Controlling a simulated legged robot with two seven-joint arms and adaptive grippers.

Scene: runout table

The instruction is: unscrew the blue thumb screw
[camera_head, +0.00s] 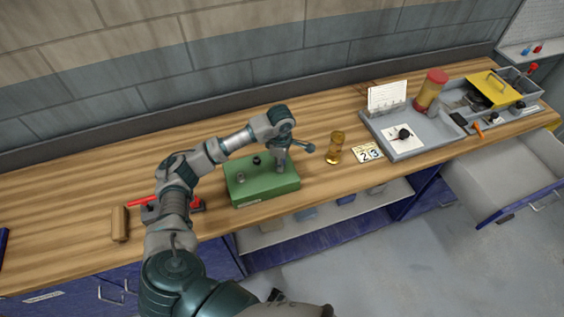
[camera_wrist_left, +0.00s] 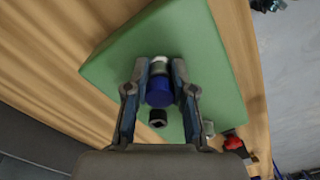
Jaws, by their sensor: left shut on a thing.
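The blue thumb screw (camera_wrist_left: 160,91) sits over the green block (camera_wrist_left: 105,68), between my left gripper's fingers in the left wrist view. My left gripper (camera_wrist_left: 160,74) is shut on it, one finger on each side. A pale round piece (camera_wrist_left: 158,64) shows just beyond the screw. In the head view my left gripper (camera_head: 282,166) points down at the right part of the green block (camera_head: 262,188), and the screw is hidden or too small to tell there. My right gripper is not in view.
A black knob (camera_head: 257,160) and a grey post (camera_head: 240,177) stand on the block. An amber jar (camera_head: 335,147) and number cards (camera_head: 368,153) are to its right. A grey tray (camera_head: 408,150) lies further right. A red-handled tool (camera_head: 145,202) and a wooden piece (camera_head: 119,224) are left.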

